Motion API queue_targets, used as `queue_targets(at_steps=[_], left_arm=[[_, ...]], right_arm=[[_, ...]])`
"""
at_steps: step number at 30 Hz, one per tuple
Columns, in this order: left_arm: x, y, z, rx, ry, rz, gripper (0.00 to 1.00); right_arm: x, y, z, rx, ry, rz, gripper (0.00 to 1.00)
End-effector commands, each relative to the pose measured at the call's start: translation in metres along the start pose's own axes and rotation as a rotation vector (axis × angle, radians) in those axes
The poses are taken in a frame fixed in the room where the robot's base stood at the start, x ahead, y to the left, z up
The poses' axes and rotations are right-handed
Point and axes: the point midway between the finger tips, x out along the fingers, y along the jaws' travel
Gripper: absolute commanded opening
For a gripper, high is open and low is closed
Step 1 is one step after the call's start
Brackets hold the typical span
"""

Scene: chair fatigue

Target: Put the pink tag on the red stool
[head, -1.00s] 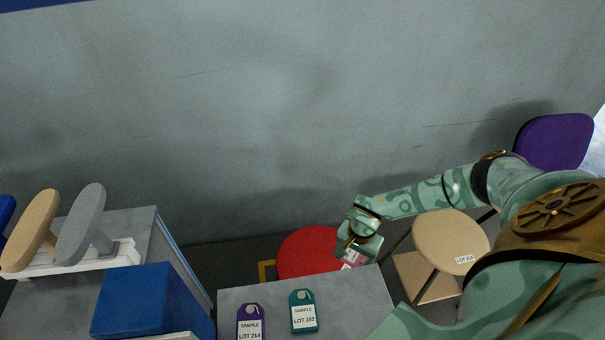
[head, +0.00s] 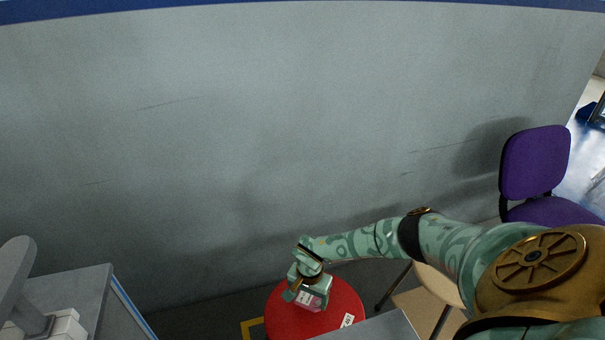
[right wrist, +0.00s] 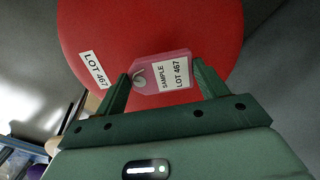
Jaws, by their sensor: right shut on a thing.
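The red stool (head: 345,300) has a round red seat and stands at the bottom middle of the head view. Its seat fills much of the right wrist view (right wrist: 150,30), with a white LOT 467 label (right wrist: 94,69) on it. My right gripper (head: 305,291) is over the seat, shut on the pink tag (head: 312,301). In the right wrist view the pink tag (right wrist: 146,74) sits between the fingertips (right wrist: 160,80) and reads SAMPLE LOT 467. I cannot tell whether the tag touches the seat. My left gripper is not in view.
A grey table (head: 385,328) edge is just in front of the stool. A beige stool (head: 437,284) stands to the right, partly behind my arm. A purple chair (head: 535,165) is farther right. A grey cabinet (head: 92,290) is at the left. A wall (head: 250,130) closes the back.

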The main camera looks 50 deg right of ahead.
Motion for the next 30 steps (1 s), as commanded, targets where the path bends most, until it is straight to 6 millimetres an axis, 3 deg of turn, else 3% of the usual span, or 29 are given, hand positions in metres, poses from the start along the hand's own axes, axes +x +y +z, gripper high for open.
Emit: queue_targets(at_steps=[4, 9, 20, 21, 23, 30], left_arm=[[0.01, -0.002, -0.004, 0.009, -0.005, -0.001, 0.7], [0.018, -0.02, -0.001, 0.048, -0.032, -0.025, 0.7], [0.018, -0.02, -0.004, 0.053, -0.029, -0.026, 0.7], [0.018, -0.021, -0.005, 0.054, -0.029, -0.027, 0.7], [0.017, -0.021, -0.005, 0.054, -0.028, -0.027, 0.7], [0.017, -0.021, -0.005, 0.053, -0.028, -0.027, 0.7]], right_arm=[[0.015, -0.009, -0.001, 0.0, -0.002, 0.002, 0.5], [0.043, -0.007, -0.001, 0.0, -0.001, 0.004, 0.5], [0.043, -0.008, -0.002, -0.001, 0.001, 0.0, 0.5], [0.043, -0.008, -0.002, -0.001, 0.001, -0.001, 0.75], [0.042, -0.008, -0.002, -0.001, 0.001, -0.001, 0.91], [0.042, -0.008, -0.002, 0.0, 0.001, -0.001, 0.94]])
